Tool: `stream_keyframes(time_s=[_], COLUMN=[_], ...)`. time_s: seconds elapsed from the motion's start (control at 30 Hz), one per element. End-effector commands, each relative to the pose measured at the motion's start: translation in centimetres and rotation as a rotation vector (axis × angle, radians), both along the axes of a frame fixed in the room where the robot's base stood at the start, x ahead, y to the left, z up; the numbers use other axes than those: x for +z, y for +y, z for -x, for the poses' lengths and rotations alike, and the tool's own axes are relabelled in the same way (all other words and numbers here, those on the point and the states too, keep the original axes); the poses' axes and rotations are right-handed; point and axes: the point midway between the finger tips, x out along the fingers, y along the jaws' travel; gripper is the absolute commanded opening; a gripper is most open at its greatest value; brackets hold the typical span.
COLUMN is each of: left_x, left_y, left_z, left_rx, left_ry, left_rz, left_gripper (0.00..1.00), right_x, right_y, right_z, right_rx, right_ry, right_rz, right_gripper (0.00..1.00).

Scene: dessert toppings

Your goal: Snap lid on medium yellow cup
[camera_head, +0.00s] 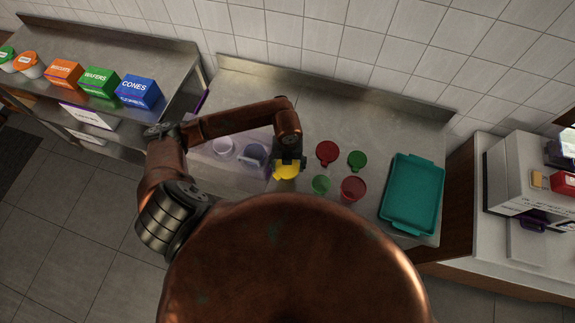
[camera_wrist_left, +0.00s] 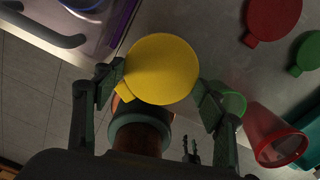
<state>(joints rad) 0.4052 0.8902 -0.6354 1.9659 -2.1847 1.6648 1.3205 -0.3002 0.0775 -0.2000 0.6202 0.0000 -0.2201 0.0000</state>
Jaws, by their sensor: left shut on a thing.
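My left gripper (camera_head: 288,163) is shut on a flat round yellow lid (camera_head: 287,172) with a small tab. In the left wrist view the lid (camera_wrist_left: 162,70) lies face-on between the two fingertips (camera_wrist_left: 160,88). The lid is over the front part of the counter in the head view. A yellow cup is not clearly visible; whatever is right under the lid is hidden by it and by the gripper. I cannot tell whether the lid touches a cup.
A red lid (camera_head: 327,151), green lid (camera_head: 357,160), green cup (camera_head: 321,185) and red cup (camera_head: 353,189) stand to the right. Beyond them is a teal tray (camera_head: 386,205). The counter's back is clear.

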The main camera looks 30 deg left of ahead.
Motion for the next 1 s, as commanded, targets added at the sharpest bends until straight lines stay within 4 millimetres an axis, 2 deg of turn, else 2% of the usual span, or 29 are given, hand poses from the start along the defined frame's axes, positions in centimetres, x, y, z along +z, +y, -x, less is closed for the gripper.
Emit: stream_keyframes(time_s=[0.67,0.7,0.93,1.0], left_x=[-0.32,-0.32,-0.33,-0.33], left_y=[0.00,0.00,0.00,0.01], left_z=[0.00,0.00,-0.01,0.00], left_rx=[0.000,0.000,0.000,0.000], left_ry=[0.000,0.000,0.000,0.000], left_rz=[0.000,0.000,0.000,0.000], left_gripper=[0.54,0.67,0.83,0.85], right_x=[-0.37,-0.36,-0.36,-0.36], right_y=[-0.27,-0.30,-0.41,-0.40], right_z=[0.03,0.04,0.04,0.03], right_rx=[0.001,0.001,0.002,0.002], right_ry=[0.001,0.001,0.001,0.001], right_rz=[0.003,0.003,0.004,0.004], right_gripper=[0.40,0.40,0.40,0.40])
